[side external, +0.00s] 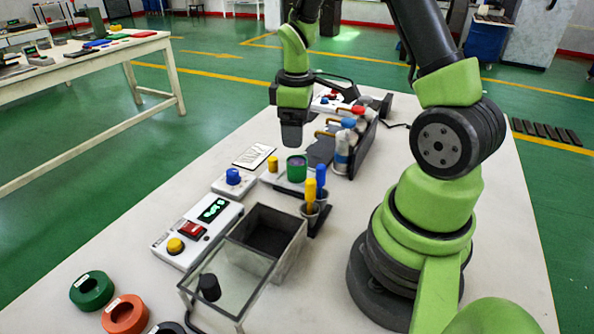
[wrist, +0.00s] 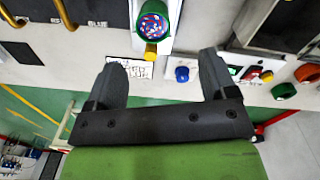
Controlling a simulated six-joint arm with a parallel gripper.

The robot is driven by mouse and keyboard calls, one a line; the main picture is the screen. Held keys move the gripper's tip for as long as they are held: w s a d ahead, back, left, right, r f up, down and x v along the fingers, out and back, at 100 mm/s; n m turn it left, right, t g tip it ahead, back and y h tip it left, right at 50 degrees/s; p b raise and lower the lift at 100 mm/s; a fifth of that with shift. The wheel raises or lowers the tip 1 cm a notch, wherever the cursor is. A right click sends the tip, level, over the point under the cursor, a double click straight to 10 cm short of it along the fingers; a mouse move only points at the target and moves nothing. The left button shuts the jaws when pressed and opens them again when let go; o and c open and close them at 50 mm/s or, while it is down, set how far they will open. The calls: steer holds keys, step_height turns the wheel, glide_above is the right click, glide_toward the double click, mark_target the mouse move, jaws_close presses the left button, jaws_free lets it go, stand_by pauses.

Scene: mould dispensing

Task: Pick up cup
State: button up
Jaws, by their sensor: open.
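A green cup (side external: 297,168) stands on a pale base on the table, near the middle of the side view. In the wrist view the cup (wrist: 153,22) is at the top centre, with mottled coloured contents and a small yellow knob (wrist: 151,50) next to it. My gripper (side external: 292,137) points down above the table, a little behind and above the cup in the side view. In the wrist view its fingers (wrist: 163,72) are spread apart with nothing between them. The cup lies beyond the fingertips, untouched.
A rack with bottles (side external: 350,140) stands right of the cup. Two small holders with yellow and blue handles (side external: 316,188) are in front of it. Closer are a glass-lidded box (side external: 280,225), a control panel (side external: 197,230), and green and orange rings (side external: 124,313). A blue knob (side external: 233,176) sits left.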

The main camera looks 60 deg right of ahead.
mark_target(297, 169)
steer(key=f, duration=0.5)
steer(key=shift+d+f, duration=0.1)
steer(key=shift+d, duration=0.15)
steer(key=shift+w+d+f, duration=0.1)
steer(key=shift+f, duration=0.8)
steer(key=shift+w+d+f, duration=0.15)
steer(key=shift+f, duration=0.75)
steer(key=shift+w+d+f, duration=0.1)
steer(key=shift+f, duration=0.8)
steer(key=shift+c, duration=0.2)
steer(key=c, duration=0.9)
